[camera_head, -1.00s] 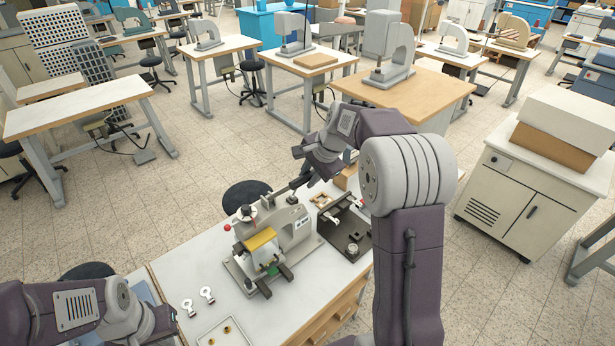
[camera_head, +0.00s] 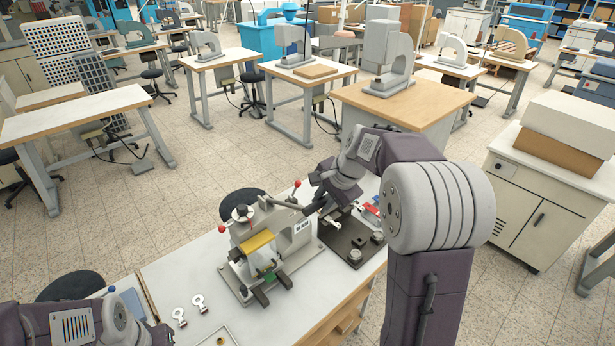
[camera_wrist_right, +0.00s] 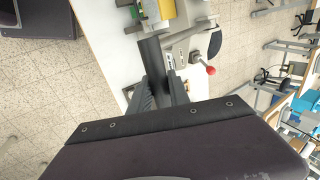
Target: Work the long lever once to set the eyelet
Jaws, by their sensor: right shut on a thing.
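The grey press (camera_head: 290,232) stands on the white bench top, with a yellow block (camera_head: 257,241) at its front. The eyelet cannot be made out. My left gripper (camera_head: 160,334) is at the bottom left, cut by the frame edge, and its fingers do not show clearly.
A thin red-knobbed rod (camera_head: 296,184) rises behind the long lever. Two small metal tags (camera_head: 198,303) and a tray (camera_head: 216,338) lie on the bench in front. A dark plate with fittings (camera_head: 345,238) sits right of the press. Stools stand behind the bench.

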